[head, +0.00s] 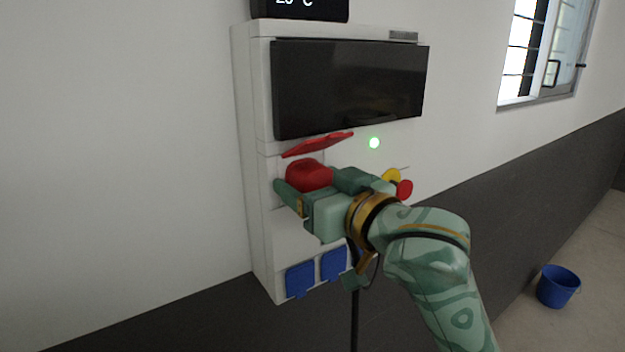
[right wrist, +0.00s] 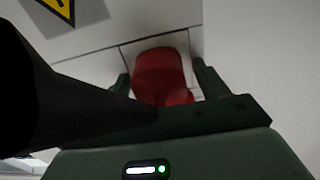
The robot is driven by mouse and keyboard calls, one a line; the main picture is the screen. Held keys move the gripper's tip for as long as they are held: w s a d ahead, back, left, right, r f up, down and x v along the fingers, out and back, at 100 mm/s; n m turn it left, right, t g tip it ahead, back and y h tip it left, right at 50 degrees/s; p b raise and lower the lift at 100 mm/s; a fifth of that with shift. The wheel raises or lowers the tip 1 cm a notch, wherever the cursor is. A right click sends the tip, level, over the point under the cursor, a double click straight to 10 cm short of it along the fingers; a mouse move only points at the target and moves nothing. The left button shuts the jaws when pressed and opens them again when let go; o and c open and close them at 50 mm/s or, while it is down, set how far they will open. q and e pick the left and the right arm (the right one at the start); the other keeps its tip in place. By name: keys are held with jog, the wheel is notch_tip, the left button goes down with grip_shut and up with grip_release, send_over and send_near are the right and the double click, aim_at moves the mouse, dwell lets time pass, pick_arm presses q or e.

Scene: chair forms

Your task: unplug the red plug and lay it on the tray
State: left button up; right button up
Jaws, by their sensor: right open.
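The red plug (head: 309,176) sits on the front of a white wall cabinet, below a raised red flap (head: 318,145). My right gripper (head: 308,183) is open at the plug, with one finger on each side. In the right wrist view the red plug (right wrist: 160,74) lies between the two spread fingers of my right gripper (right wrist: 164,80). A gap shows on both sides, so the fingers do not grip it. The plug's seat in the cabinet is hidden behind its body. The tray is not in view. My left gripper is not in view.
A red button (head: 404,189) is right of my gripper. Blue covers (head: 300,278) and a hanging black cable (head: 354,325) are below. A blue bucket (head: 558,287) stands on the floor.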

jog(key=c, duration=1.3)
jog(key=shift+s+d+f, duration=0.1)
jog(key=shift+s+f, duration=0.05)
jog(key=shift+s+d, duration=0.1)
jog(key=shift+s, duration=0.05)
jog(key=shift+v, duration=1.45)
jog(key=shift+d, duration=0.1)
jog(key=shift+s, duration=0.15)
jog(key=shift+v, duration=1)
